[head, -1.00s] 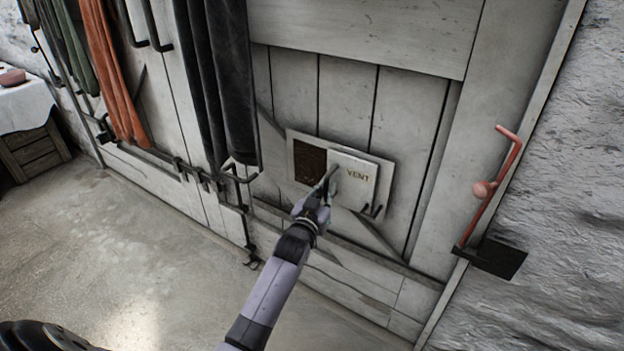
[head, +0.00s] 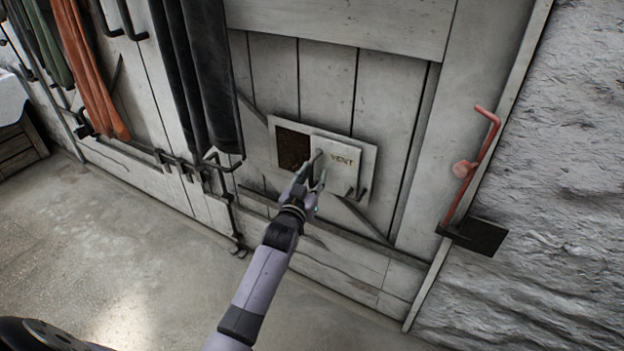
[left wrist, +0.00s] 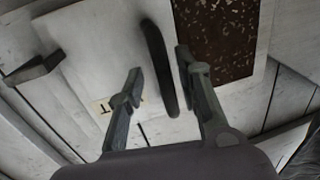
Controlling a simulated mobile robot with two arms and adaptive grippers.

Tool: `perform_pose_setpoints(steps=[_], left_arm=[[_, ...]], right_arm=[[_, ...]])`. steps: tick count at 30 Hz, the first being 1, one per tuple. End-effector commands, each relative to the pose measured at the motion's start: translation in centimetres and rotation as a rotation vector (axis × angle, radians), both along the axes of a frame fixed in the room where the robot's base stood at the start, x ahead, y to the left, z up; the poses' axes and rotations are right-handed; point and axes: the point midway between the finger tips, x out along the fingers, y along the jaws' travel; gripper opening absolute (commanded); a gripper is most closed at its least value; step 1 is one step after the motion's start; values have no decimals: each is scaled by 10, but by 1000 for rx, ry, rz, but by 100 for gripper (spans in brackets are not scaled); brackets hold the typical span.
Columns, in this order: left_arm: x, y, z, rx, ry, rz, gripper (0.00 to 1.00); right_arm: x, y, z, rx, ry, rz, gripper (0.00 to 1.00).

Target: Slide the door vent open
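The vent is a pale square sliding cover (head: 337,153) lettered VENT on a pale backing board (head: 367,165) low on the door. To its left a dark speckled opening (head: 292,150) is exposed; it shows in the left wrist view (left wrist: 218,35) too. An upright dark handle (left wrist: 158,65) stands near the cover's edge beside the opening. My left gripper (head: 309,178) is in front of this edge with its fingers spread. In the left wrist view its fingertips (left wrist: 160,62) appear on either side of the handle, with gaps. My right gripper is out of view.
Dark cloths (head: 207,80) and an orange cloth (head: 93,75) hang left of the vent. A red lever (head: 478,160) with a dark plate stands to the right by the rough wall (head: 560,180). The concrete floor (head: 130,250) is clear at lower left.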

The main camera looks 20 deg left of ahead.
Motion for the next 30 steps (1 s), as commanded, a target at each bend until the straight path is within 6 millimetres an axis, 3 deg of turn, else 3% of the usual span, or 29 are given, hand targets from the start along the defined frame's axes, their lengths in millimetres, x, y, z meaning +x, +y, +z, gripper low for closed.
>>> perform_pose_setpoints(steps=[5, 18, 24, 30], left_arm=[[-15, -1, -1, 0, 2, 0, 31], [-101, -13, -2, 0, 4, -1, 31], [-118, -15, -1, 0, 2, -1, 31], [-119, -15, -1, 0, 1, -1, 31]], right_arm=[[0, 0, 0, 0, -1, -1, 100], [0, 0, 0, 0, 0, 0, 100], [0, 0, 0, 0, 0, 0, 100], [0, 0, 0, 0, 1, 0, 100]])
